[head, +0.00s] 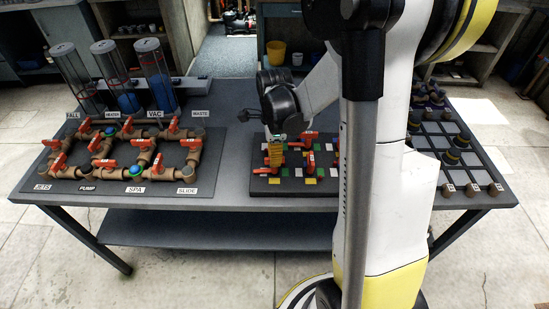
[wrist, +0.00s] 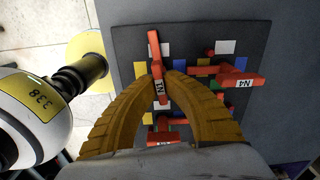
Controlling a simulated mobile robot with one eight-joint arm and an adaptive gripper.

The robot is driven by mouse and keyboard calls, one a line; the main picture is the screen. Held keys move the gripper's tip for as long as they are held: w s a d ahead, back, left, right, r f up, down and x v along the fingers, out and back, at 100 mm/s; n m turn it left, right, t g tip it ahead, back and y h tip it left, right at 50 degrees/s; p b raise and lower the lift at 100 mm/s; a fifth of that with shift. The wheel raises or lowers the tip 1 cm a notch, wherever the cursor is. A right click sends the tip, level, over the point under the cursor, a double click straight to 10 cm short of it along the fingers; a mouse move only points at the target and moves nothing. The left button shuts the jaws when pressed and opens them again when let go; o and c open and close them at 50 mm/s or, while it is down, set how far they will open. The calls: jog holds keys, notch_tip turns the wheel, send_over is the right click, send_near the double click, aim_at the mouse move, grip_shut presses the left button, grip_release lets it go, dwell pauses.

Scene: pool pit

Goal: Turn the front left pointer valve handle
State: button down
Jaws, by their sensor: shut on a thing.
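The front left pointer handle is red with a small white label and stands on a dark board (head: 295,186) with coloured squares. In the wrist view this handle (wrist: 154,47) lies between the two ridged yellow-brown fingers of my gripper (wrist: 163,75). The fingers are shut on it near its label, and its long end sticks out beyond them. In the head view the handle (head: 263,171) shows just below my gripper (head: 274,166), running roughly left to right. The finger contact is hard to see there.
Another red handle marked N4 (wrist: 240,79) is close behind, and one more (wrist: 163,138) sits beside the fingers. A brown pipe rig (head: 75,172) with red valves stands on the left of the table (head: 225,190). Bare tabletop lies between rig and board.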

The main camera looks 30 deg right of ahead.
jog(key=n, duration=0.8)
jog(key=shift+n, duration=0.4)
jog(key=n, duration=0.4)
jog(key=shift+n+b, duration=0.3)
jog(key=shift+b, duration=0.05)
jog(key=n, duration=0.3)
jog(key=shift+n, duration=0.3)
jog(key=n, duration=0.4)
jog(key=shift+n, duration=0.3)
jog(key=n, duration=0.9)
jog(key=shift+n, duration=1.8)
